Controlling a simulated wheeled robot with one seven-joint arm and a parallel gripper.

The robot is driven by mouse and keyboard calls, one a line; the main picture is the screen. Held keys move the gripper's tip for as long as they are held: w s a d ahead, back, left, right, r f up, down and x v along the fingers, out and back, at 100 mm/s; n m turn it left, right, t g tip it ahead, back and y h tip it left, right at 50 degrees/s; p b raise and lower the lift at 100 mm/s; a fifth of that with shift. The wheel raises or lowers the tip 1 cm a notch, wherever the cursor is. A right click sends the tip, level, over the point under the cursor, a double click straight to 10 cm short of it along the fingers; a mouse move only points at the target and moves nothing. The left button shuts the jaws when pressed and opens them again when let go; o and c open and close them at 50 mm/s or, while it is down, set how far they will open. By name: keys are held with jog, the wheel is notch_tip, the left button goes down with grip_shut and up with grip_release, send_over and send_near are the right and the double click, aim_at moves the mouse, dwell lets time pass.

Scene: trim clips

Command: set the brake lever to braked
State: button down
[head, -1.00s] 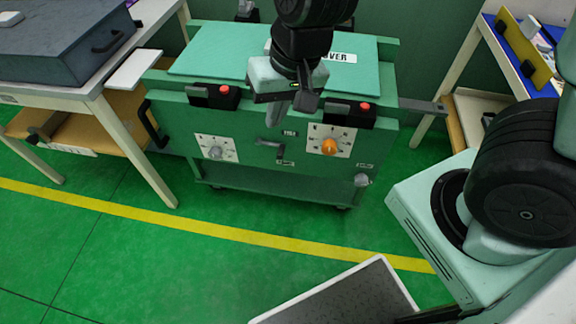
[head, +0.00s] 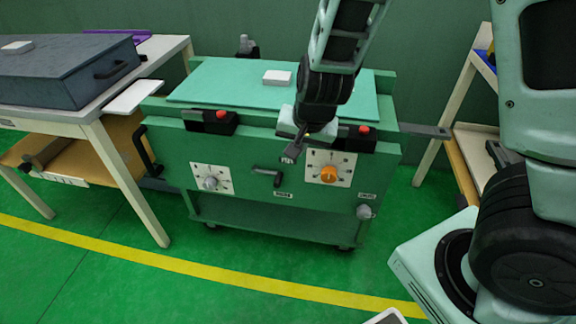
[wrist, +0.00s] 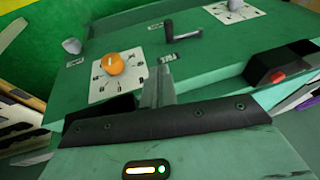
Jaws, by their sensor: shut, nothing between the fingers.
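The dark L-shaped lever (head: 268,172) sits on the front panel of the green cart, between two dials. Its arm lies roughly level and reaches right, with its end turned downward in the picture. It also shows in the wrist view (wrist: 183,36). A small label (head: 284,195) is below its end; another label (wrist: 167,58) lies between the lever and my fingers in the wrist view. The lettering is too small to read. My gripper (head: 290,157) is shut and empty, above and right of the lever, apart from it. Its fingers show in the wrist view (wrist: 157,84).
The orange dial (head: 328,174) is right of the lever, the grey dial (head: 210,184) left. A grey knob (head: 364,212) is lower right. Black blocks with red buttons (head: 221,115) line the panel top. A white box (head: 277,77) lies on the cart. A table (head: 105,120) stands left.

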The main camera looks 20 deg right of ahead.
jog(key=b, duration=0.6)
send_near(281, 179)
notch_tip(281, 179, down, 3)
jog(key=d, duration=0.2)
jog(key=w+a+f, duration=0.2)
jog(key=shift+f, duration=0.3)
